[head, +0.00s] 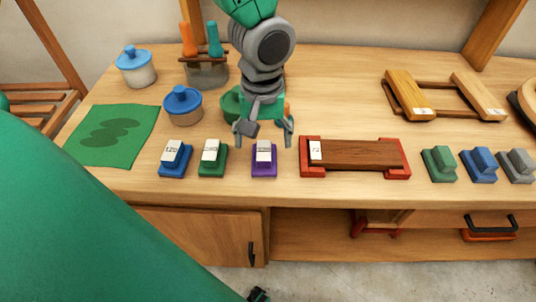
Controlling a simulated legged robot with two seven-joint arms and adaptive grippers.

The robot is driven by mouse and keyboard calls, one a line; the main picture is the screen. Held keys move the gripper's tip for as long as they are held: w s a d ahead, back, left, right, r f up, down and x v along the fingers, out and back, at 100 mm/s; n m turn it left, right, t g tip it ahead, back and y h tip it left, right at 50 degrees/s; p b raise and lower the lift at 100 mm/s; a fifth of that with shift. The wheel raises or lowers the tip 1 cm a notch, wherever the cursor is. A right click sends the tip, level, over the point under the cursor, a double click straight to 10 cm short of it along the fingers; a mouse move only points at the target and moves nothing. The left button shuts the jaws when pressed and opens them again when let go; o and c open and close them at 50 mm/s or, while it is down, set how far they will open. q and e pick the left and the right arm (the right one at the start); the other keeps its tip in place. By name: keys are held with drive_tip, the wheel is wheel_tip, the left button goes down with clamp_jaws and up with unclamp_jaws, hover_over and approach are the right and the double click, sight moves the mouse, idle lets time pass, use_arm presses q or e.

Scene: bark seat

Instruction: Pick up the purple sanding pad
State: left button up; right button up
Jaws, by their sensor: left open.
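The purple sanding pad (264,172) lies near the front of the wooden bench, with a pale label on its top block. My left gripper (263,136) is open and points down, just behind and above the pad in the picture. Its fingers are spread to either side of the pad's far end, and nothing shows between them. I cannot tell the exact height gap or whether they touch. My right gripper is not in view.
Left of the pad are a green pad (212,166) and a blue pad (174,168). Close on the right is a red-ended clamp (397,171) with a dark board (355,156). Blue-lidded jars (183,112) and a partly hidden green container (231,104) stand behind.

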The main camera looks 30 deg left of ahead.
sight(265, 149)
use_arm(q)
drive_tip(key=f, duration=0.4)
drive_tip(key=f+b, duration=0.1)
drive_tip(key=f, duration=0.1)
drive_tip(key=shift+w+a, duration=0.15)
drive_tip(key=shift+w, duration=0.15)
drive_tip(key=c, duration=1.3)
